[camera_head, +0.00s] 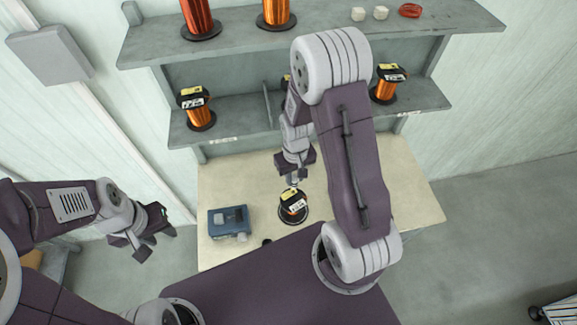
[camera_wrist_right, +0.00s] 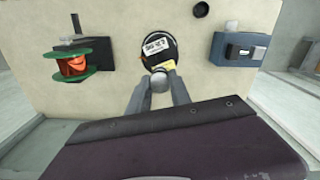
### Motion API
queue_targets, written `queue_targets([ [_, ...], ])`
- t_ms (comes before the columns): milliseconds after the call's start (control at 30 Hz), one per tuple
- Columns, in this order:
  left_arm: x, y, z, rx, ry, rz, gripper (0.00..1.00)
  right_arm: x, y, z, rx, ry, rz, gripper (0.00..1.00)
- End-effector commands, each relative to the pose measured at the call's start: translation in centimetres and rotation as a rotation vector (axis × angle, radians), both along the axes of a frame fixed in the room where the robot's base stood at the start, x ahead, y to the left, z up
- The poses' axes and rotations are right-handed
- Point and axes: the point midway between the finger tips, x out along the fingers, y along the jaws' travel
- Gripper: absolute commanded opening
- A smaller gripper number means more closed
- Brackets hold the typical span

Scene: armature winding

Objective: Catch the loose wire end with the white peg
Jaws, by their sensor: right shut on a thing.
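My right gripper (camera_head: 292,181) is over the bench, just behind a black wire spool (camera_head: 293,207) with a yellow and white label. In the right wrist view, its fingers (camera_wrist_right: 160,84) are closed around a small pale rounded piece (camera_wrist_right: 159,82); I cannot tell for sure that this is the white peg. The spool (camera_wrist_right: 157,52) shows just beyond the fingertips, and I cannot tell whether they touch it. A green-flanged armature with orange winding (camera_wrist_right: 84,62) sits in a dark holder at left. No loose wire end can be made out. My left gripper (camera_head: 152,240) is open and empty, left of the bench.
A blue box device (camera_head: 230,222) stands on the bench (camera_head: 221,181); it also shows in the right wrist view (camera_wrist_right: 239,48). The shelf (camera_head: 233,123) behind holds several copper wire spools, white blocks (camera_head: 358,14) and a red coil (camera_head: 410,10).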

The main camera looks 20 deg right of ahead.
Motion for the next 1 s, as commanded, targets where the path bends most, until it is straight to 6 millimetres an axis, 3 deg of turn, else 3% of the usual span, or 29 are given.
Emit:
queue_targets([
  [333, 0.0, 0.0, -0.7, 0.000, 0.001, 0.000, 0.36, 0.0, -0.1, -0.7, 0.000, 0.000, -0.002, 0.00],
  [800, 0.0, 0.0, -6.9, 0.000, 0.001, 0.000, 0.36, 0.0, -0.1, -7.5, 0.000, -0.001, -0.002, 0.00],
  [1000, 0.0, 0.0, -7.2, 0.000, 0.001, 0.000, 0.36, 0.0, -0.1, -7.9, 0.000, -0.001, -0.002, 0.00],
])
